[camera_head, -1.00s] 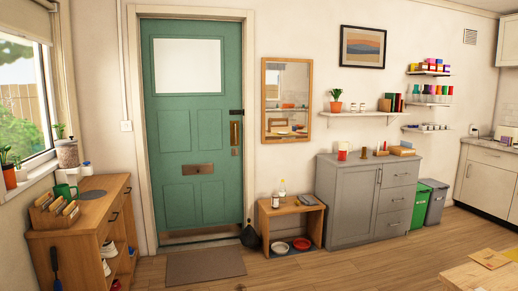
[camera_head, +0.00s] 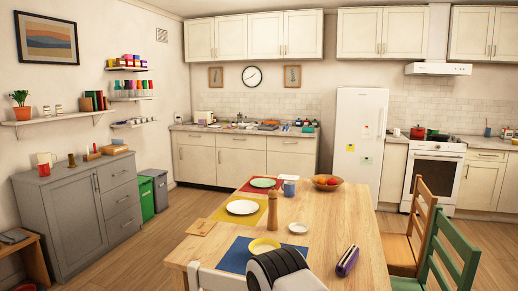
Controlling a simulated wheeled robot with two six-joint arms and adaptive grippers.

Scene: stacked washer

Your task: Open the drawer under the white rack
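Along the back wall, the cream base cabinets have a row of shut top drawers: a left one (camera_head: 195,139), a middle one (camera_head: 240,142) and a right one (camera_head: 291,145). Small items crowd the counter (camera_head: 180,127) above them, and I cannot pick out a white rack for certain among these. At the left, a grey cabinet (camera_head: 78,214) has a stack of shut drawers (camera_head: 121,198) on its right side. White wall shelves (camera_head: 130,99) hang above and behind it. Neither of my grippers is in view.
A wooden table (camera_head: 335,230) with plates and coloured mats fills the near middle. An orange chair (camera_head: 421,207) and a green chair (camera_head: 452,245) stand at its right. Green and grey bins (camera_head: 157,189) stand beside the grey cabinet. Open floor (camera_head: 200,205) lies between cabinet and table.

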